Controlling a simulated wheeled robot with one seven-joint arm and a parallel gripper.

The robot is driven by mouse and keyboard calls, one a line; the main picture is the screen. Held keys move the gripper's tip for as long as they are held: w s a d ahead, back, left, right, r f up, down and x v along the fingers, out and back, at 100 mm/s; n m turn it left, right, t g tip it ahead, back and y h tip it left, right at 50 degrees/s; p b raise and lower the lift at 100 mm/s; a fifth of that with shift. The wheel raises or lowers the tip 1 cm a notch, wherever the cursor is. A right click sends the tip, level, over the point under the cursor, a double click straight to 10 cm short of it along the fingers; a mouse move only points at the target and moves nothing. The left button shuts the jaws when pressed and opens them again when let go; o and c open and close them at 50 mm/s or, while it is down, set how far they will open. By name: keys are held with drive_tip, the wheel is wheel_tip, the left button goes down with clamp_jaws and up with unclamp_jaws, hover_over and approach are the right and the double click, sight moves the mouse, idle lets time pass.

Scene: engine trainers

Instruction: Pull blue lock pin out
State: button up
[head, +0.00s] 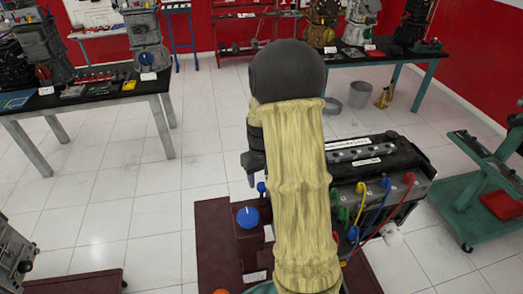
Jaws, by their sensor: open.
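A blue round knob (247,217) stands on a dark red stand (215,240), left of my yellow-sleeved arm. A smaller blue piece (262,187) shows above and right of it, at the sleeve's left edge. I cannot tell which is the lock pin. My gripper (251,180) is open; only a dark part of it shows left of the sleeve, above the blue knob in the picture and apart from it. The rest of the gripper is hidden behind my arm. An engine block (400,170) with yellow, green, blue and red leads is right of the arm, partly covered by it.
A table (60,112) with engine parts stands at the left, another (415,50) at the back right. A green cart (470,185) is at the right. A grey bucket (359,94) stands on the floor at the back. The tiled floor at the left middle is clear.

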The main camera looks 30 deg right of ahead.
sight(262, 185)
wheel_tip(262, 185, up, 15)
drive_tip(key=b, duration=0.2)
drive_tip(key=shift+r, duration=0.2)
idle(0.4)
drive_tip(key=s+a+f+t, duration=0.2)
drive_tip(key=s+a+f, duration=1)
drive_tip(key=a, duration=0.1)
drive_tip(key=shift+s+a+t, duration=0.25)
drive_tip(key=shift+s+t, duration=0.05)
drive_tip(key=shift+s, duration=0.05)
